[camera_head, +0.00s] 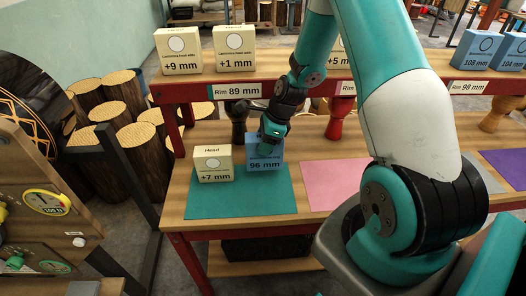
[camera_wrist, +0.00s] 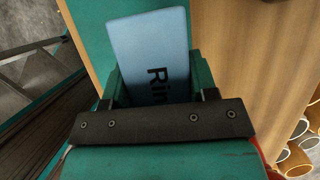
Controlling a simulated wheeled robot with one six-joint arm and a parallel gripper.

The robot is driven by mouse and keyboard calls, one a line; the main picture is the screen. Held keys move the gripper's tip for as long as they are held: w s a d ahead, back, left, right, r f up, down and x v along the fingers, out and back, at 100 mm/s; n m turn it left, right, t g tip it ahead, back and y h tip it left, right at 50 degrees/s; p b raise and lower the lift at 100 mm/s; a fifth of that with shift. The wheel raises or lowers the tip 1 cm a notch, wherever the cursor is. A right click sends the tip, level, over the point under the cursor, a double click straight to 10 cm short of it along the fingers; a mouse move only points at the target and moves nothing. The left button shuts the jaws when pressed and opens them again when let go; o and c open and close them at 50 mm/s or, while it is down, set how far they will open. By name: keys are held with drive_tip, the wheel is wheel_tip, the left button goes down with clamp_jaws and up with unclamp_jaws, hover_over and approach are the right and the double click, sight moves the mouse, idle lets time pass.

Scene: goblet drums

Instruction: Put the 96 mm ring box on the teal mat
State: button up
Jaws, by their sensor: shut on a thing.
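The blue 96 mm ring box (camera_head: 264,157) stands upright at the back right part of the teal mat (camera_head: 240,203), on the lower shelf. I cannot tell whether its base touches the mat. My gripper (camera_head: 272,130) is at the top of the box and shut on it. In the wrist view the blue box (camera_wrist: 150,45) sits between the fingers of my gripper (camera_wrist: 160,88), with part of its "Rin" lettering showing. The teal mat (camera_wrist: 93,25) shows beside it there.
A cream "Head +7 mm" box (camera_head: 213,164) stands on the teal mat just left of the blue box. A pink mat (camera_head: 335,183) lies to the right. The upper shelf above carries cream boxes (camera_head: 179,52) and blue boxes (camera_head: 474,50). The mat's front is clear.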

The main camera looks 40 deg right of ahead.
drive_tip(key=shift+f, duration=2)
drive_tip(key=shift+f, duration=0.15)
drive_tip(key=o, duration=1)
